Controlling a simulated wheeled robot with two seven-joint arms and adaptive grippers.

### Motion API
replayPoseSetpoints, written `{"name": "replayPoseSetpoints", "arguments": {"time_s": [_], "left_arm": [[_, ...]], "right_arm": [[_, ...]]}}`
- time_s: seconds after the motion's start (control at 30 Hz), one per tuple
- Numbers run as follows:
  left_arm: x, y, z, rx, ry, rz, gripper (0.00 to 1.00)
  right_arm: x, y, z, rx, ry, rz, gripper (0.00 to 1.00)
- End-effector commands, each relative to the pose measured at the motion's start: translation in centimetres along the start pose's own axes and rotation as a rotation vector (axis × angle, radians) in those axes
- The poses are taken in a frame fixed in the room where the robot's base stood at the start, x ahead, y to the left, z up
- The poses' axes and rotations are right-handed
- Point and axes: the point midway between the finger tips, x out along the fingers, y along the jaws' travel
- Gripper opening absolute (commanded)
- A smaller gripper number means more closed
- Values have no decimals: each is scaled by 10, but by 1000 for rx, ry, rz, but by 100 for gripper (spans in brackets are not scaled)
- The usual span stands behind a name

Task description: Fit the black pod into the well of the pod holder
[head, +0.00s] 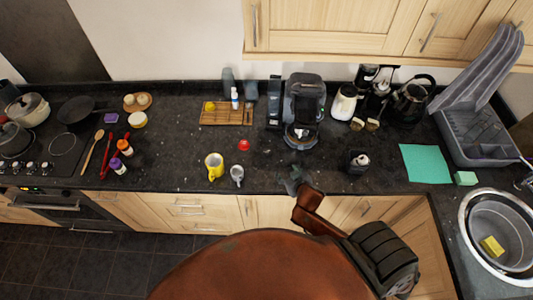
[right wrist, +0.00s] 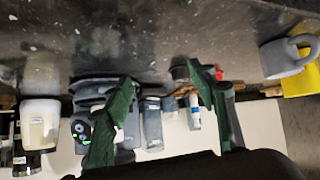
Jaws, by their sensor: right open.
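My right gripper (head: 294,180) is over the counter's front part, below the coffee machine (head: 303,108) in the head view. In the right wrist view the gripper (right wrist: 164,85) is open, with nothing held between its green fingers. I cannot surely pick out the black pod or the pod holder. A small dark block with a pale top (head: 358,161) stands on the counter right of the gripper. A small dark item (right wrist: 182,72) shows beyond the fingers, beside a red one (right wrist: 218,73). My left gripper is not in view.
A yellow mug (head: 214,164), a grey mug (head: 237,174) and a red item (head: 243,145) stand left of the gripper. A green mat (head: 426,163) lies right. Counter between gripper and machine looks clear.

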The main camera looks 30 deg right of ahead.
Motion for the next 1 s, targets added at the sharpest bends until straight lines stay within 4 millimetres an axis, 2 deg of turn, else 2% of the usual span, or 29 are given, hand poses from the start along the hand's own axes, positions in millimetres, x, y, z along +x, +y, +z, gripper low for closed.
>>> {"name": "replayPoseSetpoints", "arguments": {"time_s": [0.1, 0.27, 0.43, 0.77, 1.0], "left_arm": [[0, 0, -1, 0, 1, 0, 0], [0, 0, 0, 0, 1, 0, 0], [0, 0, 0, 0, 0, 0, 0], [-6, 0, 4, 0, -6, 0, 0], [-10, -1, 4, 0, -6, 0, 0]], "right_arm": [[26, -3, -22, -12, 92, -48, 52], [51, -9, -42, -22, 177, -143, 52], [64, -14, -48, -21, 200, -199, 52], [94, -21, -59, -19, 202, -203, 52], [125, -28, -68, -18, 201, -203, 52]]}}
